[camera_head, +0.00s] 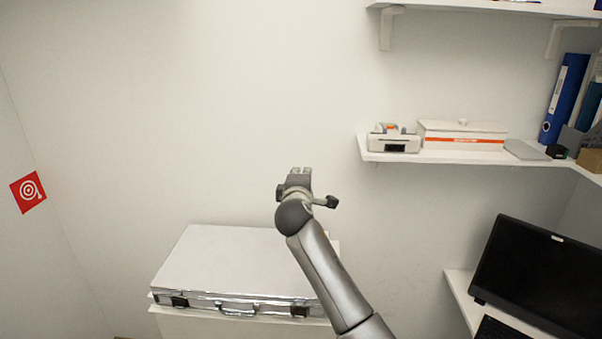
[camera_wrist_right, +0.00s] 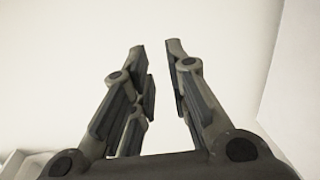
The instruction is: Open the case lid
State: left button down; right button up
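The silver case (camera_head: 235,258) lies flat with its lid closed, at the lower left of the middle in the head view. Its dark latches and handle (camera_head: 238,310) are on the front side. My right gripper (camera_head: 300,183) is in front of the wall, appearing above the case's right end; the right arm hides part of that end. In the right wrist view the right gripper (camera_wrist_right: 155,48) has its two fingers apart with nothing between them. My left gripper does not show.
The case rests on a white stand (camera_head: 190,322). A wall shelf (camera_head: 450,157) at the right bears a white box (camera_head: 462,135), a small device (camera_head: 393,143) and binders (camera_head: 564,97). A dark monitor (camera_head: 540,275) stands at the lower right. Bare wall surrounds the gripper.

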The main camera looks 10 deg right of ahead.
jog(key=shift+s+a+r, duration=0.2)
jog(key=shift+s+r, duration=0.35)
jog(key=shift+r, duration=0.35)
jog(key=shift+s, duration=0.1)
jog(key=v, duration=1.1)
jog(key=shift+s+a, duration=0.2)
jog(key=shift+s, duration=0.15)
jog(key=shift+r, duration=0.1)
